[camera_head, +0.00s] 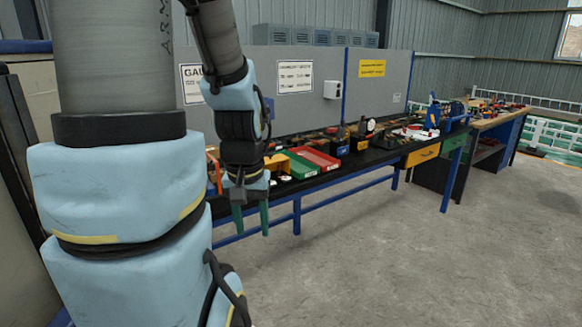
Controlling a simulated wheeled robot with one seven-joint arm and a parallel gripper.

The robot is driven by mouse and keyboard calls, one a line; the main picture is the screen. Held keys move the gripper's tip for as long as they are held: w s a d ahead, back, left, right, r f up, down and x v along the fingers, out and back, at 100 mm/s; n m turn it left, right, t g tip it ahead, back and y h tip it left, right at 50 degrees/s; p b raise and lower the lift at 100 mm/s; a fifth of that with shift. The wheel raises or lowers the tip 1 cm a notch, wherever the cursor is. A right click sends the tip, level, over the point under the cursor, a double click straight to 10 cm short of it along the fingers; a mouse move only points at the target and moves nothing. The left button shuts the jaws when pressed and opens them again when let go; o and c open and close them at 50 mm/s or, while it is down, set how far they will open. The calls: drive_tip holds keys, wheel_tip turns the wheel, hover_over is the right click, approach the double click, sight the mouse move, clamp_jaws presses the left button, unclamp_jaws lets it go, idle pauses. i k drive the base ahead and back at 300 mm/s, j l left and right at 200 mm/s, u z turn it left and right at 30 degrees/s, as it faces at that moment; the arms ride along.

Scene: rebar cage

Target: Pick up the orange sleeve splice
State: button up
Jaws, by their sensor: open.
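My gripper (251,232) hangs pointing down in front of the long workbench, with its two green fingers apart and nothing seen between them. I cannot make out the orange sleeve splice for certain. An orange item (213,171) shows on the bench just left of my gripper, partly hidden by my arm. A yellow-orange item (279,163) shows just right of my wrist. Both are too small to tell what they are.
The black-topped workbench (385,163) has blue legs and a grey back panel. On it are a green tray (297,165), a red tray (318,158) and many small items. A second bench (497,122) stands at the right. The concrete floor (400,260) in front is clear.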

sight(289, 142)
drive_tip(key=i+l+z, duration=0.15)
drive_tip(key=z, duration=0.25)
drive_tip(key=i+z, duration=0.55)
drive_tip(key=z, duration=0.2)
drive_tip(key=i+l+z, duration=0.35)
drive_tip(key=i, duration=0.5)
drive_tip(key=i+z, duration=0.35)
drive_tip(key=i, duration=0.45)
drive_tip(key=i+l+u, duration=0.1)
drive_tip(key=i+u, duration=0.2)
drive_tip(key=i, duration=0.25)
drive_tip(key=i+l+u, duration=0.3)
drive_tip(key=i, duration=0.25)
drive_tip(key=i+j+u, duration=0.1)
drive_tip(key=u, duration=0.4)
drive_tip(key=i+u, duration=0.2)
drive_tip(key=u, duration=0.25)
drive_tip(key=i+u, duration=0.15)
drive_tip(key=u, duration=0.35)
drive_tip(key=i+l+u, duration=0.15)
drive_tip(key=u, duration=0.75)
drive_tip(key=i+u, duration=0.15)
drive_tip(key=u, duration=0.7)
drive_tip(key=i+l+u, duration=0.1)
drive_tip(key=u, duration=0.35)
drive_tip(key=i+l+u, duration=0.1)
drive_tip(key=u, duration=0.3)
